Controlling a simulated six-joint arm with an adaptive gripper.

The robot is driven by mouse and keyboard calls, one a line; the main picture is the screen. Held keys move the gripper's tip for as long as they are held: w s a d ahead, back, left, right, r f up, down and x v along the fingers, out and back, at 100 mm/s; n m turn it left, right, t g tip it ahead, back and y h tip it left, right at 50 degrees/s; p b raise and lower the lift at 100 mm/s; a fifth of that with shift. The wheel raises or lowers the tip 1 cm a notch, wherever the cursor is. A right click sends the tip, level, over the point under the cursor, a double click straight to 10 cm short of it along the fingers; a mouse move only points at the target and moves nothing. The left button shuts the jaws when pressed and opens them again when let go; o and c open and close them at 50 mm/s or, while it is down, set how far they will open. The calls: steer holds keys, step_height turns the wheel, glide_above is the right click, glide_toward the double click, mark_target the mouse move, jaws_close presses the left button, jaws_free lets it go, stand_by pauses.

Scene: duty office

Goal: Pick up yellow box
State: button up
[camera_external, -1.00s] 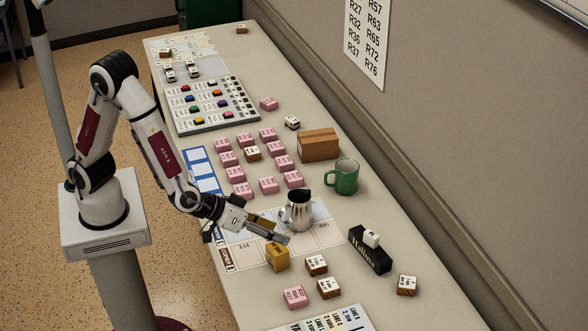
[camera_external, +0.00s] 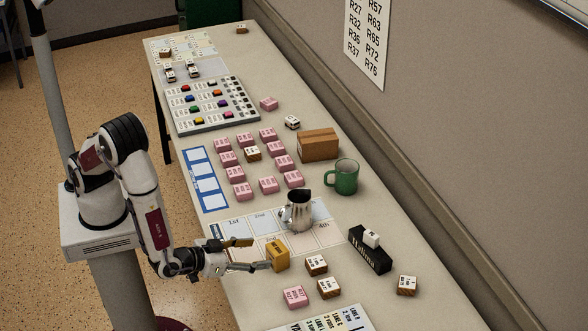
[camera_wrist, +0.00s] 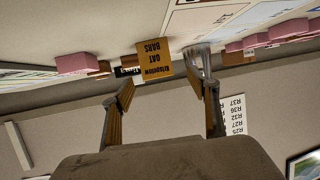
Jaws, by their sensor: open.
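The yellow box (camera_external: 277,255) stands upright on the table near its left edge, at the corner of a printed sheet. In the wrist view my gripper (camera_wrist: 165,90) shows both fingers spread wide. I cannot tell whether a fingertip touches the box.
A silver pitcher (camera_external: 297,212) stands close behind the box on the printed sheet (camera_external: 237,224). Wood-sided blocks (camera_external: 317,265) and a pink block (camera_external: 295,297) lie to the right and in front.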

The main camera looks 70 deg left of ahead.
mark_target(270, 252)
steer(key=shift+w, duration=0.1)
steer(key=shift+x, duration=1.2)
steer(key=shift+d+x, duration=0.1)
steer(key=shift+x, duration=1.2)
steer(key=shift+d+x, duration=0.15)
steer(key=shift+x, duration=1.2)
steer(key=c, duration=0.9)
